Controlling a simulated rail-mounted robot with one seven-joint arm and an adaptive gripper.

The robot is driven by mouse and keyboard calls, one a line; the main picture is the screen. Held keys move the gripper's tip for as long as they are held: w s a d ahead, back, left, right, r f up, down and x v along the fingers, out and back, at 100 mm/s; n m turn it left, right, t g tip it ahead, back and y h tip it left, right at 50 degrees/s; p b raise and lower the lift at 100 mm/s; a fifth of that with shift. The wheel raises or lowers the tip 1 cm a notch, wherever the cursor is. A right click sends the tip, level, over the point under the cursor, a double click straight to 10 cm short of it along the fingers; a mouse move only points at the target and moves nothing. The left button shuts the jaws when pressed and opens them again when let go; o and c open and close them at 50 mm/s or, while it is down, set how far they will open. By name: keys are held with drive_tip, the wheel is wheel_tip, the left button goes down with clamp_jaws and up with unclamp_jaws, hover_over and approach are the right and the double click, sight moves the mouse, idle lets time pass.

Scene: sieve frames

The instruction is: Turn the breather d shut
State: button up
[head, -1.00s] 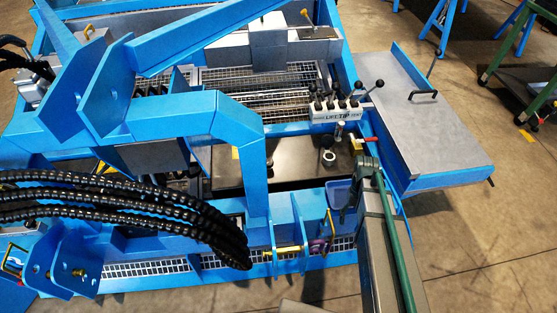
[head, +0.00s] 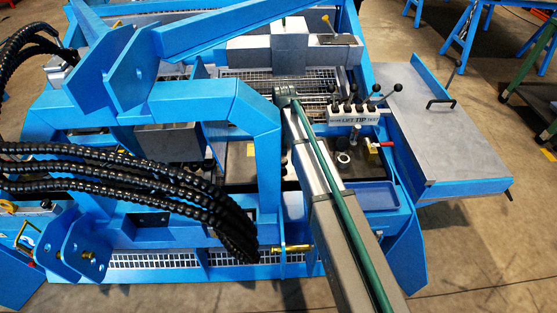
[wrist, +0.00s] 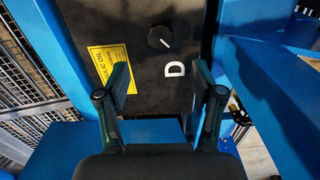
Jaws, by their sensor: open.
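The breather d is a small round black knob (wrist: 160,38) with a white pointer line, on a dark panel (wrist: 145,85) in the wrist view. The pointer slants down to the right. A large white letter D (wrist: 175,69) is marked just below the knob. My gripper (wrist: 162,80) is open and empty, its two fingers apart on either side of the D. The knob lies beyond the fingertips, near the middle, and is not touched. In the head view my arm reaches over the blue machine, and I cannot make out the fingers or this knob there.
A yellow oil label (wrist: 110,68) is left of the knob. Blue frame members (wrist: 228,40) flank the panel closely, with metal grating (wrist: 25,70) further left. In the head view, a blue arch (head: 262,125) and black hoses (head: 130,185) stand left of my arm; a lever bank (head: 352,115) is right.

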sight(283, 160)
wheel_tip(283, 160, down, 9)
drive_tip(key=shift+f, duration=0.1)
idle(0.3)
drive_tip(key=c, duration=1.1)
